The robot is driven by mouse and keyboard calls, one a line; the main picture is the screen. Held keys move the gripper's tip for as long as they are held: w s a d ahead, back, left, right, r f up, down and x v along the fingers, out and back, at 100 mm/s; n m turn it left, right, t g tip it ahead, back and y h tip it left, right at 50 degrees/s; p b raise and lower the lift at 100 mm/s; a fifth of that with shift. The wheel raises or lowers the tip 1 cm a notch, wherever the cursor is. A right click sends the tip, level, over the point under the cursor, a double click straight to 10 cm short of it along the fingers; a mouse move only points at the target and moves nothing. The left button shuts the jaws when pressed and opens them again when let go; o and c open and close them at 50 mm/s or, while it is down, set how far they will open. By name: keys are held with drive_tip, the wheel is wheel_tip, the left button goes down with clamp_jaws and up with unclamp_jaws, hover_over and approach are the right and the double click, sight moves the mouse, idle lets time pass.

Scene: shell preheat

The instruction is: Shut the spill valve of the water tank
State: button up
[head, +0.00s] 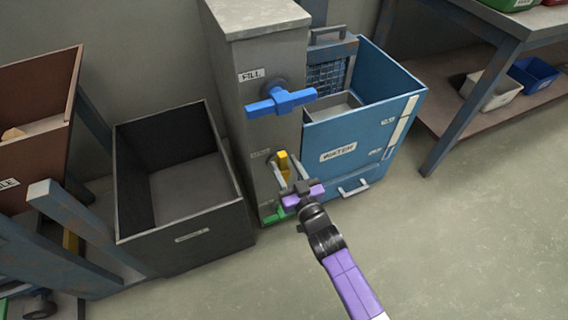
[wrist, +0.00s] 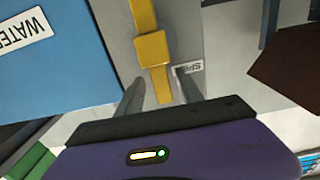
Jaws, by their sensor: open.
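The spill valve's yellow handle (head: 283,160) is low on the front of a grey column (head: 270,55), under a small label. In the wrist view the yellow handle (wrist: 153,48) runs roughly up and down the picture, beside an upside-down SPILL label (wrist: 188,68). The blue water tank (head: 375,125), labelled WATER, stands right of the column; its side shows in the wrist view (wrist: 50,75). My gripper (head: 287,174) is at the yellow handle, open. In the wrist view one finger is on each side of the handle's near end (wrist: 160,88), with gaps visible.
A blue FILL valve handle (head: 281,101) sticks out above on the column. A green part (head: 274,214) is at the column's foot. A dark open bin (head: 185,235) stands to the left and a workbench (head: 470,110) to the right. The floor (head: 460,250) at front right is clear.

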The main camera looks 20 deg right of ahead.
drive_tip(key=shift+w+a+b, duration=0.1)
drive_tip(key=shift+w+b, duration=0.25)
drive_tip(key=shift+w, duration=0.7)
clamp_jaws()
idle(0.7)
